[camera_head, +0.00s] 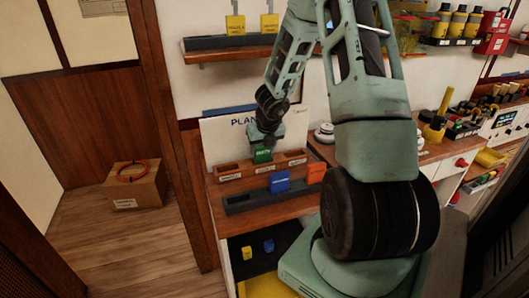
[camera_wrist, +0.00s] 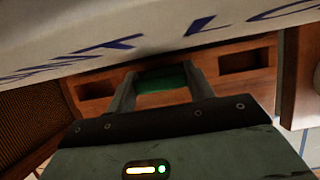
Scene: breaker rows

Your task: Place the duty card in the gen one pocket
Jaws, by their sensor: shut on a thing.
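The green duty card (camera_head: 262,156) is in my gripper (camera_head: 264,146) above the wooden pocket rail (camera_head: 232,177) on the desk. In the wrist view the card (camera_wrist: 162,78) sits between the two fingers of my gripper (camera_wrist: 163,88). The card is over the middle part of the rail, between two empty dark pockets that show in the wrist view, one at left (camera_wrist: 97,90) and one at right (camera_wrist: 243,61). The rail's small labels are too blurred to read, so I cannot tell which is gen one. Whether the card's lower edge is inside the middle pocket is hidden.
A dark rack (camera_head: 240,203) in front holds a blue card (camera_head: 279,182) and an orange card (camera_head: 316,173). A white board (camera_head: 222,135) with blue lettering stands close behind the rail. A shelf above has two yellow tags (camera_head: 236,25). A cardboard box (camera_head: 136,187) sits on the floor.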

